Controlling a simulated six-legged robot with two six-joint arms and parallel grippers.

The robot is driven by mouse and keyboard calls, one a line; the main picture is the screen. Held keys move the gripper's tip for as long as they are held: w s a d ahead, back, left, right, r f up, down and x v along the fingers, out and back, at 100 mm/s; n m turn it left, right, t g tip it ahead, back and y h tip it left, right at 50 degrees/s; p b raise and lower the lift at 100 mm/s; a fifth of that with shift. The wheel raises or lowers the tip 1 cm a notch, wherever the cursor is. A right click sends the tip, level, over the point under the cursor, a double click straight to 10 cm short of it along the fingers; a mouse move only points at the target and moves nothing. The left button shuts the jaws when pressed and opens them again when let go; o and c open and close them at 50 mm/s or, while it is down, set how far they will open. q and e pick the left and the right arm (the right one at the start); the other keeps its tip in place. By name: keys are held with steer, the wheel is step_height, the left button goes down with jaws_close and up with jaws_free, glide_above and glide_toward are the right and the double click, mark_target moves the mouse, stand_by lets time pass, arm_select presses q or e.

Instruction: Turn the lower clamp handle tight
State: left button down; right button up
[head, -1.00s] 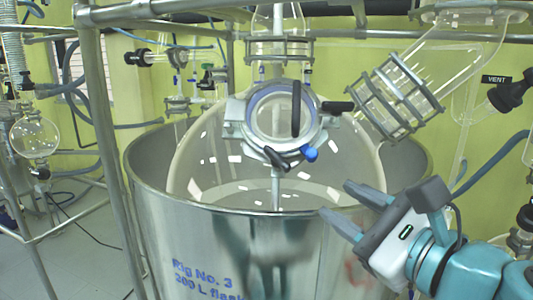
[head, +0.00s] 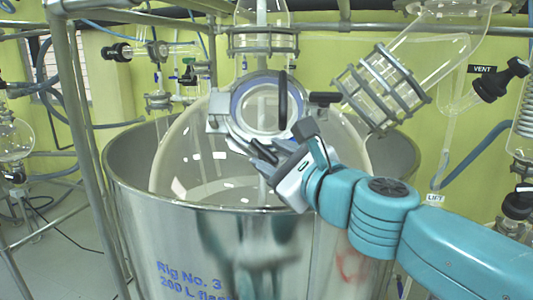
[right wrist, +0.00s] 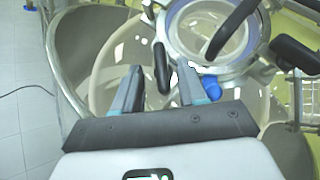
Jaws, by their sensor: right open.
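The round glass port with its metal clamp ring (head: 233,108) sits on the front of the big flask. The lower clamp handle, a short black bar, hangs at the ring's lower edge and shows in the right wrist view (right wrist: 161,66). There it lies between the open fingertips of my right gripper (right wrist: 158,84), with a gap on both sides. In the head view my right gripper (head: 263,151) is at the ring's lower edge and largely hides this handle. A blue knob (right wrist: 211,87) is just right of the right finger. My left gripper is not in view.
A second black clamp handle (head: 324,98) sticks out at the ring's right, and a black bar (head: 283,98) crosses the port. The steel vessel's rim (head: 190,205) runs below my gripper. A caged glass pipe (head: 383,88) stands to the upper right.

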mark_target(264, 154)
steer(key=shift+w+a, duration=0.25)
steer(key=shift+w, duration=0.45)
steer(key=shift+w+a, duration=0.1)
steer(key=shift+a, duration=0.2)
steer(key=shift+d, duration=0.15)
jaws_close()
steer(key=shift+f+m+t+b, duration=0.15)
steer(key=shift+m+t+b, duration=0.25)
steer(key=shift+b, duration=0.4)
steer(key=m+t+h+b, duration=0.1)
steer(key=m+b, duration=0.1)
steer(key=m+t+h+b, duration=0.1)
steer(key=m+b, duration=0.1)
steer(key=m+t+h+b, duration=0.1)
steer(key=h+b, duration=0.1)
steer(key=b, duration=0.1)
steer(key=shift+a+f+m, duration=0.25)
steer(key=shift+a+m, duration=0.1)
steer(key=shift+m, duration=0.05)
steer(key=m+t+h+b, duration=0.1)
steer(key=m+h+b, duration=0.1)
steer(key=m+h, duration=0.1)
steer(key=shift+r, duration=0.2)
steer(key=shift+r+m+h+b, duration=0.1)
steer(key=shift+m+h+b, duration=0.3)
steer(key=shift+m+h, duration=1.1)
steer(key=shift+m, duration=0.5)
steer(key=shift+r, duration=0.1)
